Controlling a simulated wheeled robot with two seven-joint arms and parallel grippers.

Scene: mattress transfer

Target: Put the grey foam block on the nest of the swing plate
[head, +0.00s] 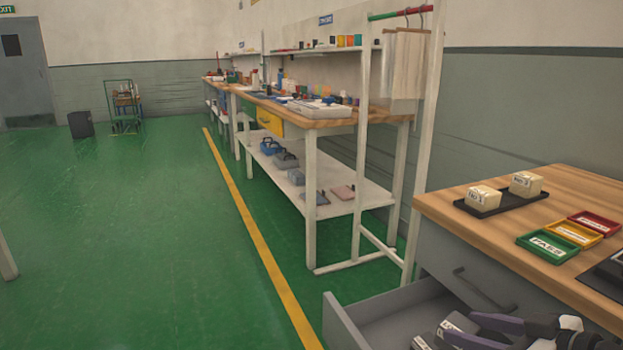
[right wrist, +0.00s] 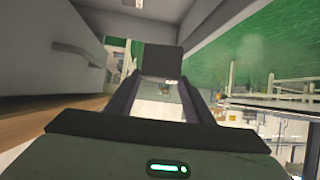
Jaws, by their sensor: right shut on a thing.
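My right gripper (head: 470,328) reaches into the open drawer from the lower right of the head view. In the right wrist view its two dark fingers (right wrist: 160,80) are closed on a dark grey block (right wrist: 162,60), taken as the grey foam block. The block sits at the fingertips, its flat face showing. In the head view grey pieces with white labels (head: 455,323) lie by the fingertips; I cannot tell which one is held. The swing plate and its nest are not identifiable. My left gripper is not in view.
The open grey drawer (head: 350,325) juts out below the wooden worktop (head: 560,190). On top are a black tray (head: 475,207) with two beige blocks, and green (head: 545,247), yellow and red trays. A long bench (head: 330,120) stands behind.

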